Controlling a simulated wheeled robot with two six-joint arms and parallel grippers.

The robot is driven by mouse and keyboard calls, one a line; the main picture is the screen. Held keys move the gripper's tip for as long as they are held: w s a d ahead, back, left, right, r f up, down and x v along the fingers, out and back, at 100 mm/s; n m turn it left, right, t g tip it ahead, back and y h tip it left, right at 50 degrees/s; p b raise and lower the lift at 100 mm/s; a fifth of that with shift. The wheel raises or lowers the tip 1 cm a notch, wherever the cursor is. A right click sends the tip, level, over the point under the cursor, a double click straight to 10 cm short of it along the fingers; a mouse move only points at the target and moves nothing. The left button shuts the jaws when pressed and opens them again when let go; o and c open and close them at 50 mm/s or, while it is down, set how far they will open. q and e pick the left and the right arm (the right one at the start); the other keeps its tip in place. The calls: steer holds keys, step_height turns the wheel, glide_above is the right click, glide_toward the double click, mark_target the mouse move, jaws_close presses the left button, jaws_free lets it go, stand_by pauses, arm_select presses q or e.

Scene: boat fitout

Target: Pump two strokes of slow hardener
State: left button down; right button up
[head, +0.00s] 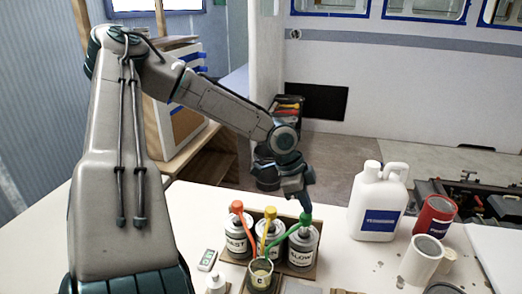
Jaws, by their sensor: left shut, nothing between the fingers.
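The slow hardener can (302,250), labelled SLOW, stands at the right end of a wooden rack (322,240). Its green pump (305,219) has a long spout that slopes down left toward a small cup (262,276) in front of the rack. My left gripper (307,207) is shut and empty, pointing down right at the top of the green pump head. I cannot tell whether it touches the head. A can labelled FAST (237,243) with a red pump (237,207) stands at the left. A middle can with a yellow pump (269,213) stands between them. My right gripper is not in view.
A white jug (378,205) with a blue label stands right of the rack. A red can (435,216) and a white roll (421,260) stand farther right. A small grey device (207,260) and a small white bottle (215,285) lie near the left front.

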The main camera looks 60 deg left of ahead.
mark_target(304, 214)
arm_select(q)
steer(key=shift+f+b, duration=1.25)
steer(key=shift+f, duration=0.5)
steer(key=shift+r, duration=0.1)
steer(key=shift+r+p, duration=1.65)
steer(key=shift+r, duration=0.2)
steer(key=shift+f, duration=0.1)
